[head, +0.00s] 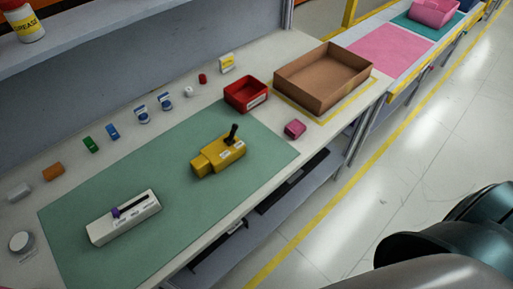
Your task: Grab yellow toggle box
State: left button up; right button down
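The yellow toggle box (218,157) sits on the green mat (165,177), right of the mat's middle. It has a black toggle lever standing up from its top and small pale labels on it. Nothing touches it. Neither of my grippers shows in the head view; only dark rounded parts, probably of my own body, show at the lower right.
A white box with a purple slider (124,218) lies on the mat's left part. A red bin (246,94), an open brown box (322,78) and a pink block (295,129) stand to the right. Several small coloured parts line the back. The mat around the toggle box is clear.

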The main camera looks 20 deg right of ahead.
aim_at(220, 153)
jog(key=z, duration=0.35)
jog(key=l+u, duration=0.1)
jog(key=l, duration=0.35)
jog(key=k+l+u, duration=0.15)
jog(key=l, duration=0.35)
jog(key=l+u, duration=0.1)
jog(key=l, duration=0.35)
jog(key=k+l+u, duration=0.1)
jog(key=l, duration=0.35)
